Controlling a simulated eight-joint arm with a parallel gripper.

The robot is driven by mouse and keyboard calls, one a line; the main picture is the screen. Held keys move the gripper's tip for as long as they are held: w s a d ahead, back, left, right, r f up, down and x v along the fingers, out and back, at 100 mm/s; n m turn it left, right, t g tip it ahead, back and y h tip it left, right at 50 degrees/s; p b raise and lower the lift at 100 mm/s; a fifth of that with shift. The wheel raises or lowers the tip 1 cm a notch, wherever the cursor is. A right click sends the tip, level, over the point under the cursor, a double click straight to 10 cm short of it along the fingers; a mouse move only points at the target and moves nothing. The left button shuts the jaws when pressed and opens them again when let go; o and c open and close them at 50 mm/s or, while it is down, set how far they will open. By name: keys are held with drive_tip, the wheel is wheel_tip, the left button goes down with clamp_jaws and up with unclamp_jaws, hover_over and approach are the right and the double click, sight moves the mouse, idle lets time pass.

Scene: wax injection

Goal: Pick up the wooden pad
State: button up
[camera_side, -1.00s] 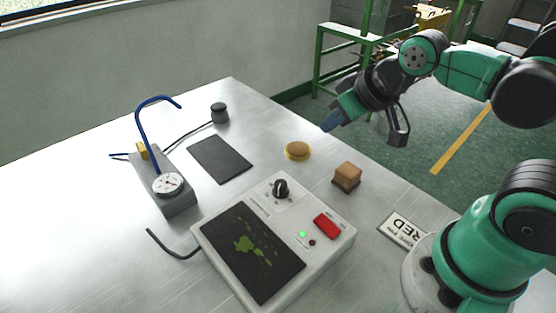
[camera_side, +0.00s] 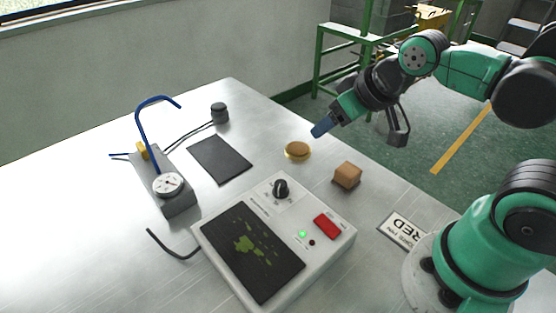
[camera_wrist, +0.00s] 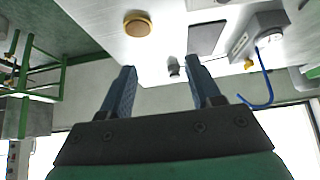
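A small round brown pad with a gold-coloured rim (camera_side: 297,150) lies flat on the metal table. It also shows in the wrist view (camera_wrist: 138,25), up and left of my fingertips. A brown wooden-looking block (camera_side: 346,175) stands nearer the control box; which of the two is the wooden pad I cannot tell for certain. My gripper (camera_side: 320,130) is above the table's far right edge, up and right of the round pad and apart from it. In the wrist view its two blue fingers (camera_wrist: 160,66) are spread with nothing between them.
A control box (camera_side: 340,245) with a dark screen, knob and red switch stands in front. A dark mat (camera_side: 220,158), a gauge fixture with a blue tube (camera_side: 178,203) and a small black cylinder (camera_side: 219,112) are left. A sign (camera_side: 402,231) lies right. Bare table surrounds the round pad.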

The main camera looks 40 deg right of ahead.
drive_tip(key=o, duration=0.4)
drive_tip(key=g, duration=0.7)
hover_over(349, 169)
wheel_tip(349, 169, down, 7)
drive_tip(key=shift+f, duration=2.95)
